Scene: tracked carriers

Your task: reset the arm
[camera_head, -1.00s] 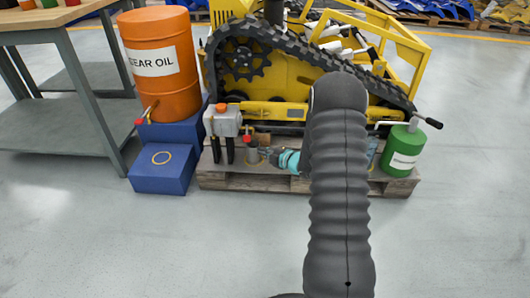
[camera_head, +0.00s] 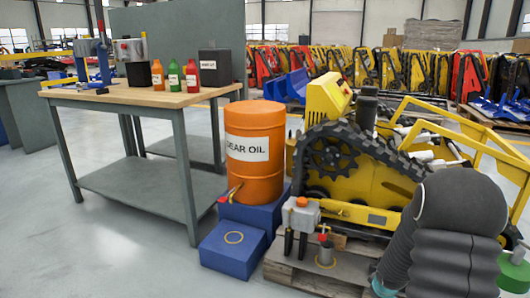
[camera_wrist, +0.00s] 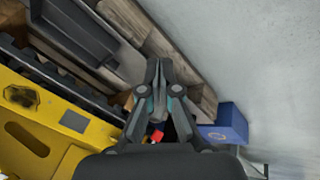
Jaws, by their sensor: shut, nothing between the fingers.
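My gripper (camera_wrist: 158,68) is shut and empty in the wrist view, its dark fingers together over the wooden pallet (camera_wrist: 190,62). The yellow tracked carrier (camera_wrist: 50,135) lies to its left in that view. A blue box (camera_wrist: 228,122) is to the right, apart from the fingers. In the head view my dark ribbed arm covers the lower right and hides part of the carrier (camera_head: 375,180) and the pallet (camera_head: 310,272). The gripper's fingers are not visible there.
An orange gear oil drum (camera_head: 255,175) stands on blue steps (camera_head: 232,248) left of the carrier. A workbench (camera_head: 150,96) with bottles is further left. A green canister (camera_head: 514,272) is at the right edge. Floor at the lower left is clear.

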